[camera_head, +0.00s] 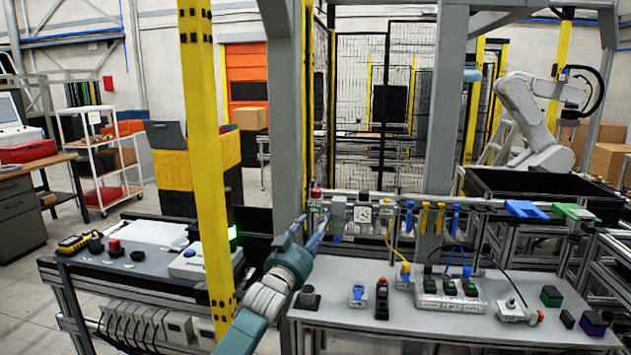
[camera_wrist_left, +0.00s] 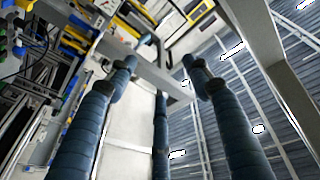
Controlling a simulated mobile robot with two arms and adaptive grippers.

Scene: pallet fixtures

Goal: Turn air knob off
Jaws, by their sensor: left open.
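My left gripper (camera_head: 312,228) is open and empty, its blue-grey fingers pointing up toward the back rail. In the left wrist view its padded fingers (camera_wrist_left: 158,75) are spread with nothing between them. Just above the fingertips, the rail carries a small box with a red top (camera_head: 315,194), a grey box (camera_head: 338,211) and a square white dial (camera_head: 362,214). I cannot tell which part is the air knob. Whether the fingers touch the rail parts is unclear. My right gripper is not in view.
The grey right table (camera_head: 340,322) also holds a black switch (camera_head: 382,298) and a socket block with green switches (camera_head: 450,291). A yellow post (camera_head: 208,150) stands left of my arm. Another bench (camera_head: 130,268) with devices stands farther left. Blue and yellow clips hang along the rail.

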